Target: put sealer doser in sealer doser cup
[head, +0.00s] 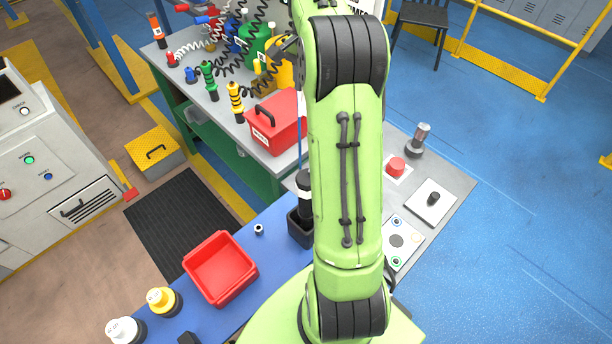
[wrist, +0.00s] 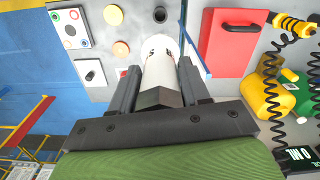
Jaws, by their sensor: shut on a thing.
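In the wrist view my gripper (wrist: 155,75) is shut on a white cylinder with a dark, faceted near end and part of a dark letter on its side, which I take as the sealer doser (wrist: 159,70). A dark finger presses on each side. In the head view my gripper and the held doser are hidden behind my green arm. A black square cup (head: 298,230) stands on the blue table, partly behind my arm. A dark cylinder with a white band (head: 304,195) stands upright at this cup. The held doser is apart from the tables as far as I can see.
A red toolbox (head: 276,122) sits on the far bench. A grey table at right carries a red button (head: 397,166), a button panel (head: 397,241) and a white plate (head: 428,205). A red bin (head: 220,268) and yellow and white bottles (head: 163,300) are on the blue table.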

